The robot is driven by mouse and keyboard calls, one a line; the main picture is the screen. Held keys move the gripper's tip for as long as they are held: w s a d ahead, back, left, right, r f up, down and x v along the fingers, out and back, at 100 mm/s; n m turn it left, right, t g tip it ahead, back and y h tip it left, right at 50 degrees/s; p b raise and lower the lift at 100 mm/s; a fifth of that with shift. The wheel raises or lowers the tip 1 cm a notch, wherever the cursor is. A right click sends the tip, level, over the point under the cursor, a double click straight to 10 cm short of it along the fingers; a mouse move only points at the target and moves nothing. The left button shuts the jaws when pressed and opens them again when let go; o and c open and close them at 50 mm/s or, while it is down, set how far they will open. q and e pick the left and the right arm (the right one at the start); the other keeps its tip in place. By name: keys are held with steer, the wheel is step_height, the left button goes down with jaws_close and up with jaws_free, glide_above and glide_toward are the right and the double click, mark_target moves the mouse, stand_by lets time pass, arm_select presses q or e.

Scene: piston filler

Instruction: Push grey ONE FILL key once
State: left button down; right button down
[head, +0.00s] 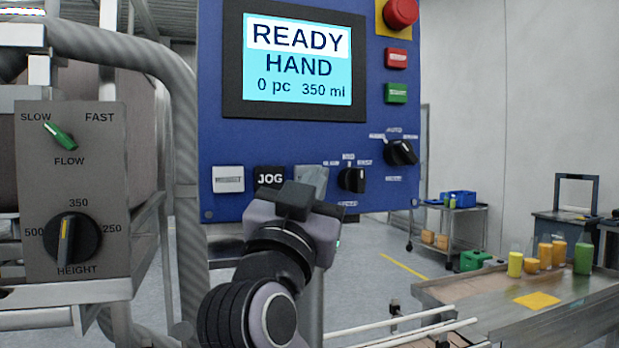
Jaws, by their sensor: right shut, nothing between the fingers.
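The blue control panel (300,130) stands in front of me. Its screen (303,67) reads READY, HAND, 0 pc, 350 ml. A grey key (313,178) sits in the lower row, right of the black JOG key (270,178); its lower part is hidden by my right gripper and any label on it cannot be read. My right gripper (308,190) is shut and empty, in front of the grey key's lower part. I cannot tell whether it touches the key. My left gripper is not in view.
A white key (228,180) is left of JOG and a black knob (352,180) is close right of the grey key. A selector (400,152), green button (396,93), red button (396,58) and red mushroom button (400,12) are further right. A grey dial box (75,190) stands left.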

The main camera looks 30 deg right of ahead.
steer(key=shift+w, duration=0.1)
stand_by(0.6)
steer(key=shift+w+f+b, duration=0.1)
steer(key=shift+w+b, duration=0.05)
steer(key=shift+b, duration=0.15)
steer(key=shift+w, duration=0.15)
